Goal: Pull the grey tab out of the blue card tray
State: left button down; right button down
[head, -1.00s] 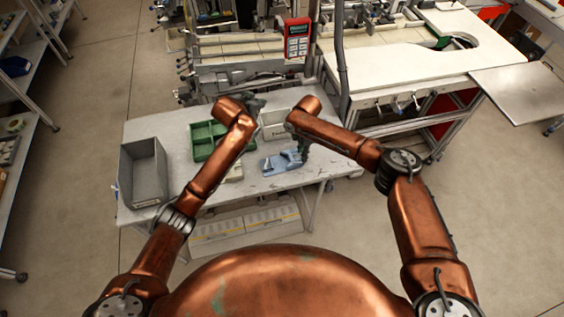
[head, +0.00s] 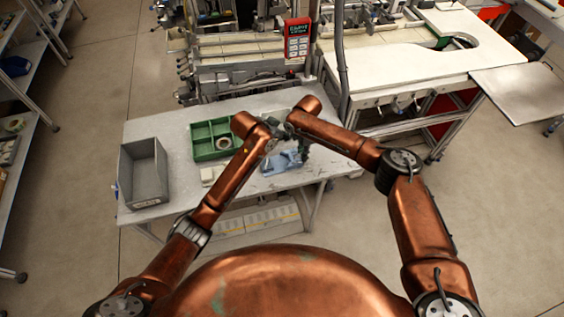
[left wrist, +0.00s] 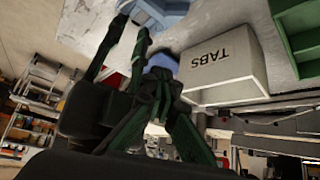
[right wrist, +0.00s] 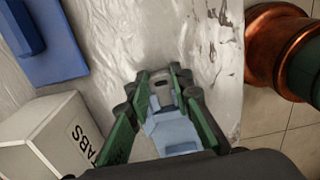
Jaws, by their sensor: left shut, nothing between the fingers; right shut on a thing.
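The light blue card tray (head: 284,161) lies on the grey table near its front edge. It shows between my right fingers in the right wrist view (right wrist: 174,135) and partly at the top of the left wrist view (left wrist: 158,8). My left gripper (left wrist: 158,76) is shut and empty, close to the right gripper and near the tray. My arms partly hide both in the head view.
A white TABS box (left wrist: 225,62) stands just behind the tray. A green compartment tray (head: 205,151) holds a tape reel, with a grey bin (head: 143,172) farther left. A darker blue object (right wrist: 45,40) shows in the right wrist view. The front right tabletop is clear.

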pick_arm(q)
send_near(288, 151)
jog(key=shift+w+d+f, duration=1.65)
jog(key=shift+w, duration=0.1)
jog(key=shift+f, duration=0.8)
jog(key=shift+f, duration=0.35)
jog(key=shift+s, duration=0.1)
pick_arm(e)
jog(key=shift+r, duration=0.15)
